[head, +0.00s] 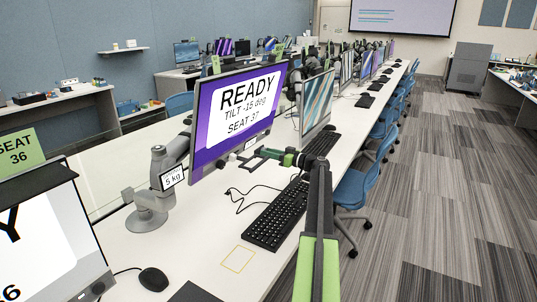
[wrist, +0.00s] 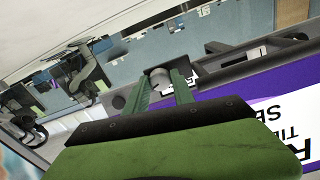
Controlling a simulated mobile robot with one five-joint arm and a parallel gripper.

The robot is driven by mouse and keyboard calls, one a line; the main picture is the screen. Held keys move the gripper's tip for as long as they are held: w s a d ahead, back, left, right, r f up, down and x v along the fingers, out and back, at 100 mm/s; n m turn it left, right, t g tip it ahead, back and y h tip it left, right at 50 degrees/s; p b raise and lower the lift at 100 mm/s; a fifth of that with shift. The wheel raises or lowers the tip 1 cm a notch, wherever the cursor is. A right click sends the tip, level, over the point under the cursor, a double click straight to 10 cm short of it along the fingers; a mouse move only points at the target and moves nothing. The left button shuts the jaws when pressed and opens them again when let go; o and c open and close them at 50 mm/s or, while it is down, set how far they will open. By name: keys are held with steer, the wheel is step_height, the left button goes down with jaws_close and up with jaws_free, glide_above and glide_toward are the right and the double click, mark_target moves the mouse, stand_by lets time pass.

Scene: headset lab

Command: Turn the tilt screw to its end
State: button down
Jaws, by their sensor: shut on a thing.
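The seat 37 monitor (head: 238,112) is purple-edged and reads "READY, TILT -15 deg, SEAT 37". It also shows upside down in the wrist view (wrist: 235,120). The tilt screw (wrist: 158,76) is a small round grey head beside the monitor's dark bracket in the wrist view. My gripper (wrist: 160,82) has its two green fingers on either side of the screw, shut on it.
A grey monitor arm (head: 150,200) with a "5 kg" label stands left of the monitor. A keyboard (head: 275,215) and a mouse (head: 153,279) lie on the white desk (head: 205,255). Another monitor (head: 317,98) stands close behind. Blue chairs (head: 362,185) line the right side.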

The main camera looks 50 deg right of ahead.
steer(key=m, duration=2)
steer(key=shift+r, duration=0.1)
stand_by(0.3)
steer(key=c, duration=1.1)
jaws_free()
steer(key=shift+s, duration=0.15)
steer(key=v, duration=1.7)
steer(key=shift+s, duration=0.15)
